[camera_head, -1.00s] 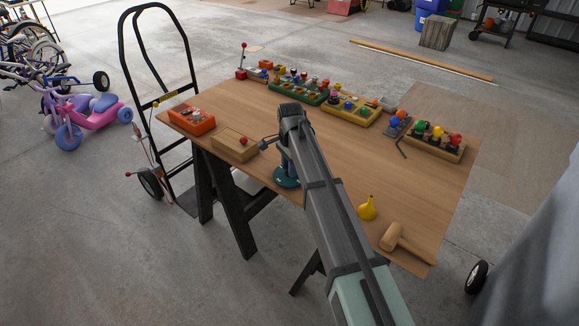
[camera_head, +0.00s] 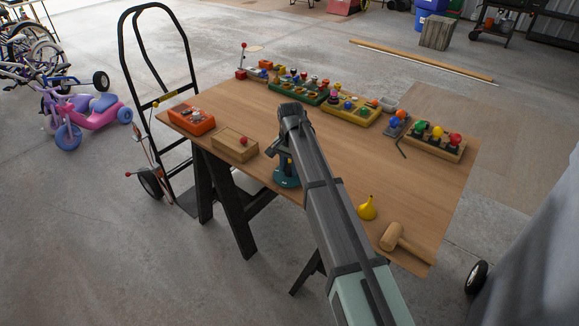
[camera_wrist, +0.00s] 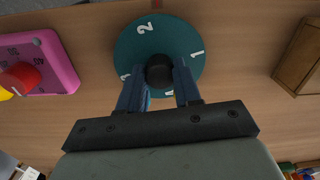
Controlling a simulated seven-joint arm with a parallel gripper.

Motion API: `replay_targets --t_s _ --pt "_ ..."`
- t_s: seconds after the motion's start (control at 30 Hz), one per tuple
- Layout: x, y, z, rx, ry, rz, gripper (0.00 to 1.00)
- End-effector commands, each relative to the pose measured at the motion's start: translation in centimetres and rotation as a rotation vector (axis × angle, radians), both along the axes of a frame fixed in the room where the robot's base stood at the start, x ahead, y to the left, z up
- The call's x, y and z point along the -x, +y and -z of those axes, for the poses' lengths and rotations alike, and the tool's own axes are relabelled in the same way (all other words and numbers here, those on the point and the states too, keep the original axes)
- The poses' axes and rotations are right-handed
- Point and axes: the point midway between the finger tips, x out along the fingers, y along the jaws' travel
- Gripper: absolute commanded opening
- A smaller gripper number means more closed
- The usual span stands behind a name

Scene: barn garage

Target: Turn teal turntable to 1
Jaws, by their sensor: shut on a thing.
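The teal turntable (camera_wrist: 133,52) is a round disc with white numbers, lying on the wooden table. A black knob (camera_wrist: 160,70) stands at its centre. In the wrist view the 2 is at the disc's upper left and the 1 at its right; other marks near my fingers are partly hidden. My gripper (camera_wrist: 159,78) is over the disc, its two blue fingers shut on the black knob from both sides. A small red mark (camera_wrist: 157,3) is on the table just above the disc. In the head view the teal turntable (camera_head: 285,181) shows partly, beside my arm.
A pink box with a red dial (camera_wrist: 60,62) sits close left of the disc in the wrist view. A wooden box (camera_head: 234,146) is on the other side. A yellow funnel (camera_head: 367,210) and a mallet (camera_head: 400,240) lie right of my arm. Several toy trays line the far edge.

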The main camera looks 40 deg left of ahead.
Motion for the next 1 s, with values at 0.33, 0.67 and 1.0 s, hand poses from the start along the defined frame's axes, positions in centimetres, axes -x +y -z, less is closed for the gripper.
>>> replay_targets --t_s 0.33,0.67,1.0 --pt "0.03 0.08 -0.05 -0.002 0.002 -0.175 0.03" --pt "0.02 0.06 -0.04 -0.002 0.001 -0.339 0.03" --pt "0.02 0.05 -0.04 -0.002 0.002 -0.509 0.03"
